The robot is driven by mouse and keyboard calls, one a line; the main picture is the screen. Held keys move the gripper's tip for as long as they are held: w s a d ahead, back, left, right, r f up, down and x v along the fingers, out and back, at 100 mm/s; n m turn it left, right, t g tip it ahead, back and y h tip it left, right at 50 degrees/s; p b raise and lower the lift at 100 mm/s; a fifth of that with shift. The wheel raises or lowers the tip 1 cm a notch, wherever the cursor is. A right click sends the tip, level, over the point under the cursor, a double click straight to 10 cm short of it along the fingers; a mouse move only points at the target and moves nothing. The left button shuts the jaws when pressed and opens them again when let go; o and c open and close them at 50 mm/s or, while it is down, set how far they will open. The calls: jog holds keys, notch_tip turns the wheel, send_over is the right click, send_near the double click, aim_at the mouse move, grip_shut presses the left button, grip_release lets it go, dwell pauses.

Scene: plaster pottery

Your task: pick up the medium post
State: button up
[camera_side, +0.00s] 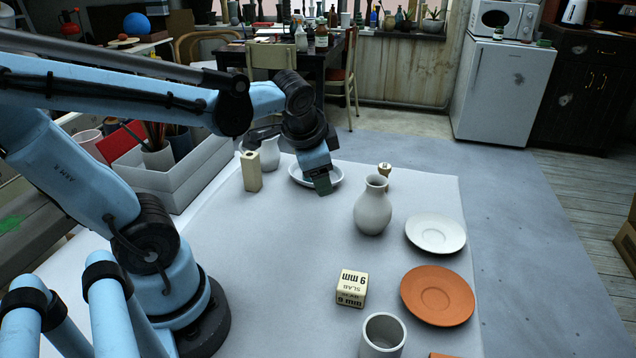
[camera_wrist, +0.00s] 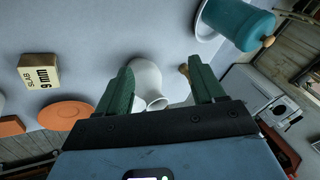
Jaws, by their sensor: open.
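Two cream posts show in the side view. A taller square one (camera_side: 252,172) stands upright at the back left. A shorter one (camera_side: 384,174) stands behind the grey-white vase (camera_side: 373,208), its lower part hidden. I cannot tell which is the medium post. My gripper (camera_side: 322,187) points down in front of the white dish, between the two posts and apart from both. In the wrist view my gripper (camera_wrist: 160,66) has its green fingers spread with nothing held. The vase (camera_wrist: 147,82) shows between them, and a small tan piece (camera_wrist: 184,70), likely the shorter post, shows beside the right finger.
A white dish (camera_side: 335,178) stands behind my gripper; a teal lidded jar (camera_wrist: 240,22) shows in the wrist view. A white saucer (camera_side: 435,220), terracotta saucer (camera_side: 437,310), 9 mm slab block (camera_side: 351,288) and grey cup (camera_side: 383,345) lie rightward. The table's middle is clear.

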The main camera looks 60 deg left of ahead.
jog(key=a+m+g+y, duration=0.4)
jog(key=a+g, duration=0.1)
jog(key=a, duration=0.6)
jog(key=m+g+y, duration=0.2)
jog(key=g+y, duration=0.1)
jog(key=g, duration=0.5)
send_over(245, 160)
jog(key=w+d, duration=0.1)
jog(key=w, duration=0.3)
jog(key=f, duration=0.7)
jog(key=shift+s+d, duration=0.2)
jog(key=shift+s, duration=0.05)
jog(key=x, duration=0.5)
jog(key=shift+c, duration=0.3)
jog(key=c, duration=1.2)
jog(key=shift+o, duration=0.2)
jog(key=shift+r, duration=0.1)
